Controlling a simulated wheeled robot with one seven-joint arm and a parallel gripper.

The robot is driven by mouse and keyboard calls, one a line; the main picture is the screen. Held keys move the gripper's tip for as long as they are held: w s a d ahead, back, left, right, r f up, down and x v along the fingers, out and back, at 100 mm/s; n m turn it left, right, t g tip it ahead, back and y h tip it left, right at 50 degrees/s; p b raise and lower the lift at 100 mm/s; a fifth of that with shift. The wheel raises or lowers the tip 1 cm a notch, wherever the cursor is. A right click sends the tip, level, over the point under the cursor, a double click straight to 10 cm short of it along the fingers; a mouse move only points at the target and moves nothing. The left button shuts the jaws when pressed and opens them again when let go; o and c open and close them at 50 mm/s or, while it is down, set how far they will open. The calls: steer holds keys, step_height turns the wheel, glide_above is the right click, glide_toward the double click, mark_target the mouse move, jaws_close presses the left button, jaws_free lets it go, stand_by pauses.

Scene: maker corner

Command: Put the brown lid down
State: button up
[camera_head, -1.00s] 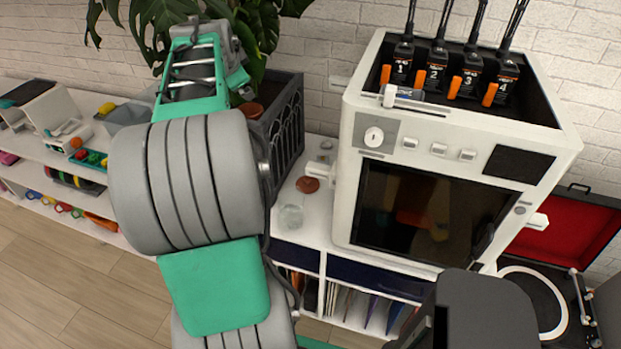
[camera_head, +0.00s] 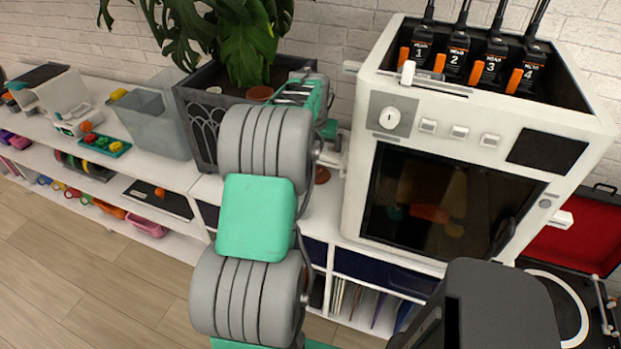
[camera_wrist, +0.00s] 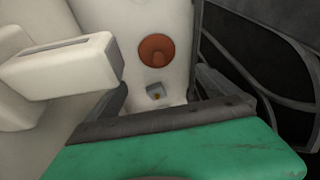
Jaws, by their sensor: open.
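The brown lid (camera_wrist: 156,50) is a round reddish-brown disc with a small knob. It lies on the white shelf top (camera_wrist: 162,16) in the wrist view. In the head view only a sliver of the lid (camera_head: 322,175) shows beside my arm. My gripper (camera_wrist: 160,98) is open at the bottom of the wrist view. Nothing is held between its fingers, and the lid is apart from them, further up in the picture. My arm hides most of this spot in the head view, and I cannot make out the fingertips there.
A white machine (camera_head: 358,190) with a dark window stands right of the lid. A dark planter (camera_head: 199,112) with a leafy plant stands left. The strip between them is narrow. A small grey square piece (camera_wrist: 157,91) lies near the lid. A record player (camera_head: 585,235) is far right.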

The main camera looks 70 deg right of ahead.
mark_target(318, 169)
steer(key=f, duration=0.2)
steer(key=f+n, duration=0.1)
steer(key=shift+a+f+y, duration=0.1)
steer(key=shift+a+y, duration=0.2)
steer(key=p+x, duration=0.1)
steer(key=x, duration=0.6)
steer(key=shift+d, duration=0.2)
steer(key=shift+s, duration=0.1)
steer(key=c, duration=1.6)
